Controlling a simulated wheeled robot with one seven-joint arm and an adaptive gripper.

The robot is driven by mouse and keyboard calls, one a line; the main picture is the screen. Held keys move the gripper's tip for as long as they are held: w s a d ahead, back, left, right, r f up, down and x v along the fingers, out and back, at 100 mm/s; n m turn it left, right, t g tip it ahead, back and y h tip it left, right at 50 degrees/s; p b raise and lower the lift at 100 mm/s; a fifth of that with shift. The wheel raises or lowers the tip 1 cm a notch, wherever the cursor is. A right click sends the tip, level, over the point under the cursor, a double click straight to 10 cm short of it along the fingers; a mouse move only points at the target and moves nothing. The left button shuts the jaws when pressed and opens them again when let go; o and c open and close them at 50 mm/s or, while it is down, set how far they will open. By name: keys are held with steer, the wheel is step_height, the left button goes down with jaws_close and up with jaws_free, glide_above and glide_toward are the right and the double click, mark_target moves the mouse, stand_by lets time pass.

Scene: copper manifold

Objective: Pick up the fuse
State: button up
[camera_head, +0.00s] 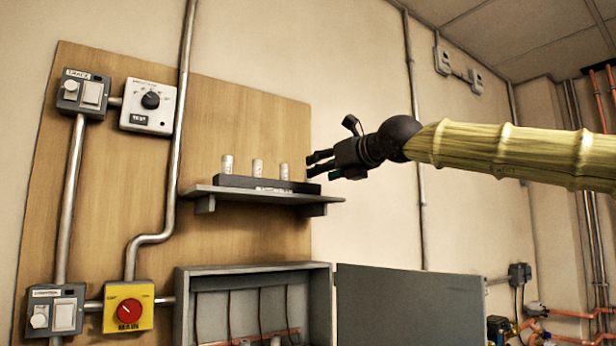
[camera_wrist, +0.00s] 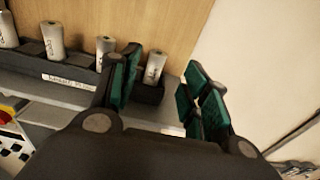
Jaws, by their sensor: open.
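Several pale cylindrical fuses stand upright in a row in a dark holder (camera_head: 235,182) on a grey wall shelf (camera_head: 240,193). In the head view I see a left fuse (camera_head: 227,164), a middle fuse (camera_head: 257,168) and another fuse (camera_head: 284,171). My gripper (camera_head: 313,164) is open and empty at the right end of the row. In the wrist view the rightmost fuse (camera_wrist: 154,66) shows in the gap between my open fingers (camera_wrist: 163,76), nearer the left finger. I cannot tell whether it lies between the fingertips or just beyond them. The adjacent fuse (camera_wrist: 105,50) stands left of the left finger.
A wooden board (camera_head: 240,120) backs the shelf. Below stand an open grey box (camera_head: 250,270) and its door (camera_head: 410,305). A yellow switch (camera_head: 128,308) and a dial box (camera_head: 148,106) are at left. Free room lies right of the shelf.

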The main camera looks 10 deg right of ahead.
mark_target(308, 180)
steer(key=shift+w+a+f, duration=0.15)
steer(key=shift+w, duration=0.4)
steer(key=shift+w+a+f, duration=0.1)
steer(key=shift+w+f, duration=0.05)
steer(key=shift+w, duration=0.4)
steer(key=shift+s+a+r, duration=0.1)
steer(key=shift+s+r, duration=0.05)
steer(key=shift+r, duration=0.05)
steer(key=shift+a+r+p, duration=0.1)
steer(key=shift+a+p, duration=0.05)
steer(key=shift+p, duration=0.35)
steer(key=p+x, duration=0.1)
steer(key=x, duration=0.3)
steer(key=shift+a+f, duration=0.2)
jaws_close()
